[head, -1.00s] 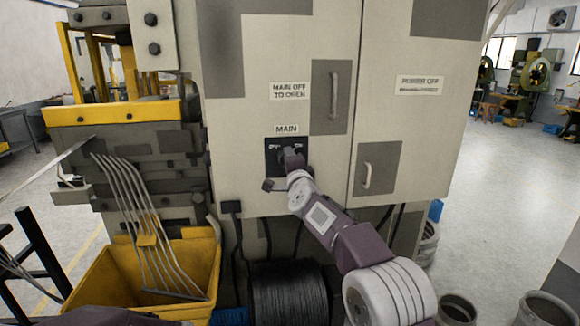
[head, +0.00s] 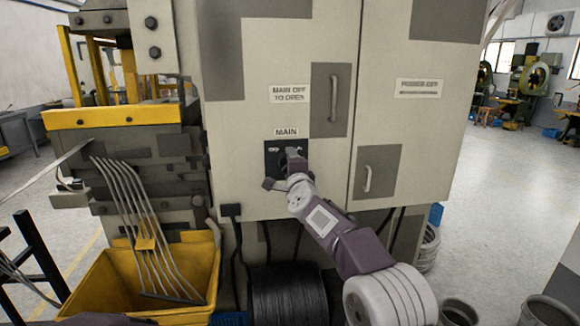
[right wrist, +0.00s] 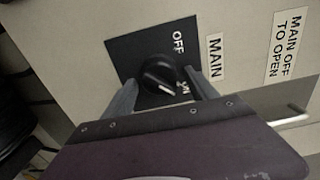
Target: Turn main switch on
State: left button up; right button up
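The black main switch (head: 286,158) is on the grey cabinet door below the "MAIN" label (head: 286,132). In the right wrist view its round black knob (right wrist: 160,75) has a white mark at its lower edge, near the partly covered "ON" text; "OFF" (right wrist: 178,42) shows above. My right gripper (head: 292,160) is at the switch and hides part of it. In the right wrist view the fingers of my right gripper (right wrist: 163,88) stand apart on either side of the knob. Contact is hard to tell. My left gripper is out of view.
The cabinet has two handles (head: 334,98) (head: 367,178) right of the switch. Below stand a black wire coil (head: 288,293) and a yellow bin (head: 190,262) with bent rods. A press machine is left. Open floor (head: 510,190) lies right.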

jog(key=shift+s+f+b, duration=0.2)
jog(key=shift+s+b, duration=0.25)
jog(key=shift+b, duration=0.1)
jog(key=s+d+b, duration=0.1)
jog(key=s+b, duration=0.2)
jog(key=s, duration=0.5)
jog(key=shift+d+r, duration=0.15)
jog(key=shift+d, duration=0.1)
